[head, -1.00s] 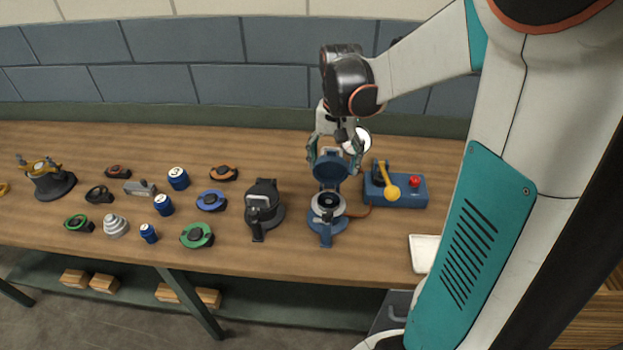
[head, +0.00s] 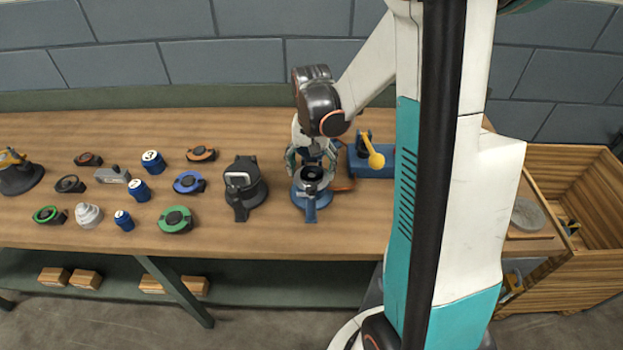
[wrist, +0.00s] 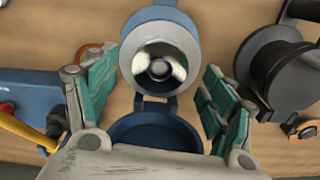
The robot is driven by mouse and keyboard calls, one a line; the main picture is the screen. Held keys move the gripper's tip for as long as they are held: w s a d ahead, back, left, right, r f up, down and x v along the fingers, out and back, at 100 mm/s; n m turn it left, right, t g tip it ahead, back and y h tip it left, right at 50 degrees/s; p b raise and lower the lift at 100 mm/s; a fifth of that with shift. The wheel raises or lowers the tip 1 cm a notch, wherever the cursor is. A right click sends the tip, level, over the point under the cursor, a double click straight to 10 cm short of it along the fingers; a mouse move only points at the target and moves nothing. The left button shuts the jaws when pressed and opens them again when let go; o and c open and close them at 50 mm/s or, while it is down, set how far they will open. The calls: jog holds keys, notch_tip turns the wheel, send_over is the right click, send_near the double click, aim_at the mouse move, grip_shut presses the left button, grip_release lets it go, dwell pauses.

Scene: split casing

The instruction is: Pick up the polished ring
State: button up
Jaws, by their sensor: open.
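A blue split casing (wrist: 180,16) stands open, its round lid (wrist: 150,120) swung back on a hinge. Inside its bowl is a pale, shiny ring (wrist: 160,45) around a dark post with a round knob (wrist: 160,68); I take this for the polished ring. In the head view the casing (head: 310,199) is on the bench. My gripper (wrist: 158,85) is open and empty, its green fingers spread to either side of the lid and bowl. In the head view my gripper (head: 312,157) is over the back of the casing, partly hiding the lid.
A black casing (head: 243,188) stands close on the left. A blue box (head: 372,168) with a yellow lever (head: 375,156) is close on the right. Several cans and round parts fill the bench's left side. The bench front before the casing is clear.

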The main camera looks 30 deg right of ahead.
jog(key=shift+f, duration=0.5)
jog(key=c, duration=1.3)
jog(key=shift+o, duration=0.2)
jog(key=shift+r, duration=0.2)
